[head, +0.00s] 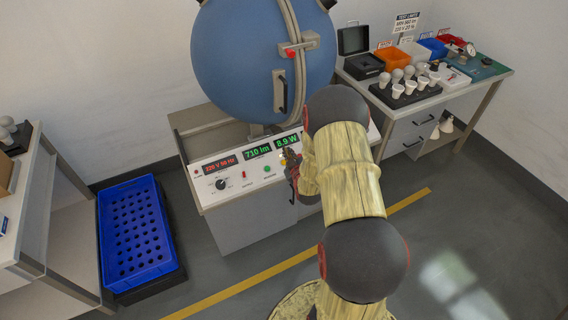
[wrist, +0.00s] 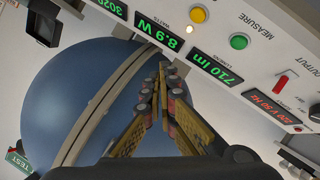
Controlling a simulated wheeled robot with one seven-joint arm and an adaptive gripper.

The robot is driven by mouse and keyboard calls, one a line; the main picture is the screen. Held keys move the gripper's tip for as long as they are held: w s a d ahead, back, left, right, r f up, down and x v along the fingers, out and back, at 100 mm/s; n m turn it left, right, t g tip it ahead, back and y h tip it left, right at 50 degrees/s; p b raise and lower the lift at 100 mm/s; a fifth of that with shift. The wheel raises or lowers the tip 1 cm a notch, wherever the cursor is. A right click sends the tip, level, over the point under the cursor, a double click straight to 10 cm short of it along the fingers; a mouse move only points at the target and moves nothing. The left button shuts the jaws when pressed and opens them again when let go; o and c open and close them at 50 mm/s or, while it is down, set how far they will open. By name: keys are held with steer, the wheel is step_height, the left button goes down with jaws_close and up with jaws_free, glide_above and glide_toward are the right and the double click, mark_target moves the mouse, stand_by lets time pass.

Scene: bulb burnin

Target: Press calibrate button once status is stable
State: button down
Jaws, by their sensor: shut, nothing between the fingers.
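The console panel (head: 235,187) stands below the blue sphere. Its displays read 220 V 50 Hz (head: 220,163), 710 lm (head: 257,151) and 8.9 W (head: 286,140). The wrist view also shows a partly cut display starting 3020 (wrist: 112,7). A yellow button (wrist: 198,15) and a green button (wrist: 239,41) marked MEASURE sit on the panel in the wrist view. I see no readable calibrate label or status word; my arm hides the panel's right part in the head view. My gripper (wrist: 165,78) is shut and empty, near the panel and apart from both buttons.
The blue sphere (head: 245,60) with a red-tipped latch and handle rises behind the panel. A red switch (wrist: 281,84) and a dark knob (head: 221,184) are on the panel. A blue crate (head: 135,235) stands left; a bench (head: 455,95) with bulbs and bins stands right.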

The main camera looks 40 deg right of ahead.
steer(key=shift+f, duration=0.1)
steer(key=b, duration=0.5)
glide_above(284, 160)
steer(key=s+a, duration=0.2)
steer(key=s, duration=0.1)
step_height(284, 160, down, 6)
steer(key=shift+s+f, duration=0.1)
steer(key=shift+f, duration=0.05)
steer(key=shift+w+d+f+b, duration=0.1)
steer(key=shift+w+f+b, duration=0.4)
steer(key=shift+f, duration=0.2)
steer(key=shift+f, duration=0.1)
steer(key=shift+w+f+b, duration=0.1)
steer(key=shift+f+b, duration=0.15)
steer(key=shift+b, duration=0.25)
steer(key=shift+w+f+b, duration=0.2)
steer(key=shift+f+b, duration=0.15)
steer(key=shift+b, duration=0.1)
stand_by(0.6)
stand_by(0.3)
steer(key=shift+s+r+p, duration=0.4)
steer(key=shift+r+p, duration=0.05)
steer(key=shift+r, duration=0.3)
